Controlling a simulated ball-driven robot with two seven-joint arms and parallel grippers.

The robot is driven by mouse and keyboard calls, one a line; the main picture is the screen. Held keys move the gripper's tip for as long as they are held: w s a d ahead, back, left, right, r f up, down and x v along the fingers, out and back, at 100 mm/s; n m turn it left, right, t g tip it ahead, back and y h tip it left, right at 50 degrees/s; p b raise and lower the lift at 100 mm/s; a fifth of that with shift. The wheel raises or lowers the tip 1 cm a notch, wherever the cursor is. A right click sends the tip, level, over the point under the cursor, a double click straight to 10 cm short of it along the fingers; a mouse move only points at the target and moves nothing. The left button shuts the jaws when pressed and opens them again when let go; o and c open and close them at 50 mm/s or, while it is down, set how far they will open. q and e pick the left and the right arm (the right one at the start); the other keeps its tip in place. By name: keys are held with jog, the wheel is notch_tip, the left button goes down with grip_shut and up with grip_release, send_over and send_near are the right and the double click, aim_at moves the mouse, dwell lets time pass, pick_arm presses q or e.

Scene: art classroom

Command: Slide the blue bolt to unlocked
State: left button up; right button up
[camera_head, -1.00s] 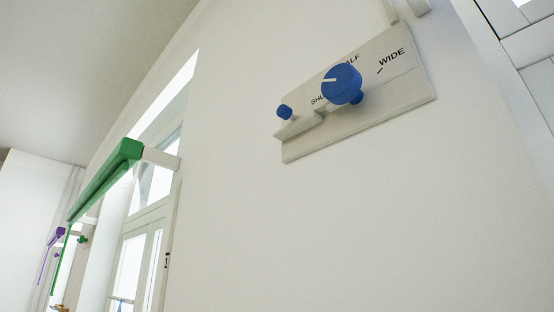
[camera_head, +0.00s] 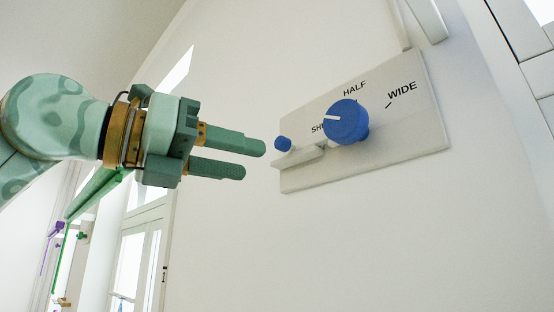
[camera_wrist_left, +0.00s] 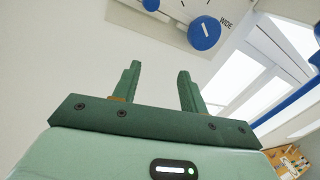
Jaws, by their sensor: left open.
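The blue bolt knob (camera_head: 284,144) sits at the left end of a white plate (camera_head: 400,142) on the wall, by a white ledge-like bar. In the left wrist view the small blue knob (camera_wrist_left: 151,5) shows at the top edge. A larger blue dial (camera_head: 346,121) with a white mark sits to its right, among the words HALF and WIDE and a partly hidden word. The dial also shows in the left wrist view (camera_wrist_left: 204,33). My left gripper (camera_head: 255,161) is open and empty, its fingers pointing right, just left of the bolt knob and apart from it. My right gripper is not in view.
A green bar (camera_head: 95,192) by the window at the left is partly hidden behind my left arm. A tall window (camera_head: 142,262) stands at the lower left. The wall below the plate is bare.

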pick_arm(q)
jog(key=s+a+r+n+t+y, duration=0.3)
jog(key=s+a+r+t, duration=0.1)
jog(key=s+a+r, duration=0.15)
jog(key=p, duration=0.6)
send_near(278, 141)
jog(key=shift+y, duration=0.3)
jog(key=x, duration=0.9)
jog(key=shift+s+r, duration=0.1)
jog(key=shift+r, duration=0.2)
jog(key=shift+w+d+f, duration=0.1)
jog(key=shift+w+d, duration=0.15)
jog(key=shift+d, duration=0.05)
